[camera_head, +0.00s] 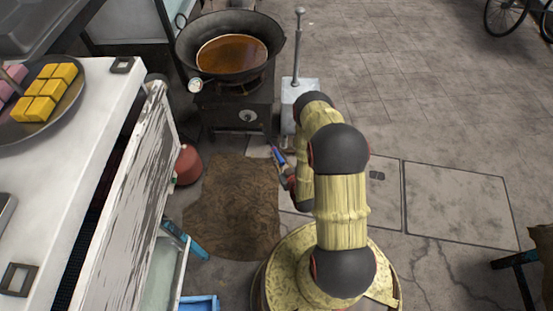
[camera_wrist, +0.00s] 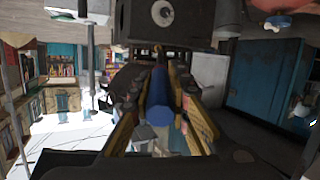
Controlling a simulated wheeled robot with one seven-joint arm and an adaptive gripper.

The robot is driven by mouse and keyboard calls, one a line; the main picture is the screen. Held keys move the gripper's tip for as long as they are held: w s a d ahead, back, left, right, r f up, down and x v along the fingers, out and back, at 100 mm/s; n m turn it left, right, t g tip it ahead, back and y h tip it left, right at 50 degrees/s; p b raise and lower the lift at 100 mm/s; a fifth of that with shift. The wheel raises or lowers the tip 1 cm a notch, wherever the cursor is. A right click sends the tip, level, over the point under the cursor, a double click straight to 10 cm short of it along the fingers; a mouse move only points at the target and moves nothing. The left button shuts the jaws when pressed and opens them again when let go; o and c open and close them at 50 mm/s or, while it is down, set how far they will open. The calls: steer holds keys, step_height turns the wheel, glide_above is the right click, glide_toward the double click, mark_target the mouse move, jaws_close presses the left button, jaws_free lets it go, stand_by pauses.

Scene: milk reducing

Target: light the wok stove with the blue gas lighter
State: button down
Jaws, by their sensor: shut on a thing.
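The dark wok stove (camera_head: 232,108) stands at the upper middle of the head view, with a round knob on its front. A black wok (camera_head: 276,40) holding brown liquid sits on top. A small orange patch shows under the wok; I cannot tell if it is flame. My gripper (camera_head: 285,169) is low in front of the stove, partly hidden by my arm. It is shut on the blue gas lighter (camera_head: 278,154). In the wrist view the lighter (camera_wrist: 159,92) lies between the fingers (camera_wrist: 160,112) and points towards the stove front (camera_wrist: 190,22). The lighter's tip appears apart from the stove.
A white counter (camera_head: 95,105) with a plate (camera_head: 62,118) of yellow blocks stands on the left. A red-brown pot (camera_head: 188,165) is on the floor beside it. A grey metal post (camera_head: 297,50) stands right of the stove. The paved floor at right is mostly clear.

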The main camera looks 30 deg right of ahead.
mark_target(267, 137)
steer(key=w+d, duration=0.1)
steer(key=w, duration=0.6)
steer(key=w+d+b, duration=0.1)
steer(key=w, duration=0.7)
steer(key=w+d+b, duration=0.1)
steer(key=w, duration=0.6)
steer(key=shift+w+d, duration=0.2)
steer(key=shift+d, duration=0.1)
steer(key=shift+w, duration=0.5)
stand_by(0.3)
steer(key=shift+s+a+p, duration=0.25)
steer(key=shift+s+p, duration=0.15)
steer(key=shift+s, duration=1.25)
steer(key=shift+s+a+p, duration=0.25)
steer(key=shift+s+p, duration=0.2)
steer(key=shift+s, duration=1.25)
steer(key=shift+s+a+p, duration=0.25)
steer(key=shift+s+p, duration=0.15)
steer(key=shift+s, duration=1.25)
steer(key=shift+s, duration=0.35)
steer(key=s+a+p, duration=0.3)
steer(key=s, duration=1.8)
steer(key=shift+a, duration=0.2)
